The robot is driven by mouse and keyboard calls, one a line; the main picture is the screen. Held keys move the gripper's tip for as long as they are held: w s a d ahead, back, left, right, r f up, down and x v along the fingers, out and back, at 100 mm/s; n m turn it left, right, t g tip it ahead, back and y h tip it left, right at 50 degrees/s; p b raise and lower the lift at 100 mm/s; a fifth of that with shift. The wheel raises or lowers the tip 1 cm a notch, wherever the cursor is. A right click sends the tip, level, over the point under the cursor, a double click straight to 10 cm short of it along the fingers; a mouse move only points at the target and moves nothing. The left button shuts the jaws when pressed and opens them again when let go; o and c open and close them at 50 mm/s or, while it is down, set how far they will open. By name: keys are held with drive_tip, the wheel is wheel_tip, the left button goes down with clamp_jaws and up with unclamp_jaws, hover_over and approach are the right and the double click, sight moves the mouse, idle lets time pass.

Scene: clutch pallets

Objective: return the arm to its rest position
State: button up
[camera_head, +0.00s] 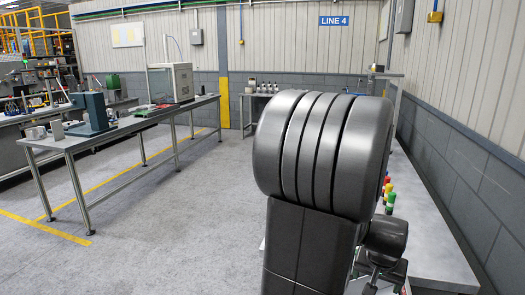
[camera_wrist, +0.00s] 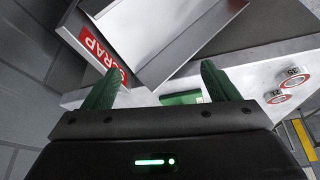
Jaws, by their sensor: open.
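My gripper (camera_wrist: 160,67) shows in the wrist view with two green fingers spread wide apart. Nothing is held between them. Beyond the fingertips is a grey metal bin with a red SCRAP label (camera_wrist: 103,50); I cannot tell how far the fingers are from it. In the head view a large dark ribbed part of my own arm (camera_head: 322,150) fills the centre right, and it hides much of what lies behind it. The gripper's fingers cannot be made out in the head view.
A grey bench (camera_head: 432,240) runs along the right wall, with small red, yellow and green items (camera_head: 389,192) on it. Clear floor lies left of my arm, before another bench (camera_head: 140,122).

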drive_tip(key=p+x, duration=0.1)
drive_tip(key=x, duration=0.5)
drive_tip(key=shift+w+d+p, duration=0.2)
drive_tip(key=shift+w+p, duration=0.1)
drive_tip(key=shift+w, duration=0.2)
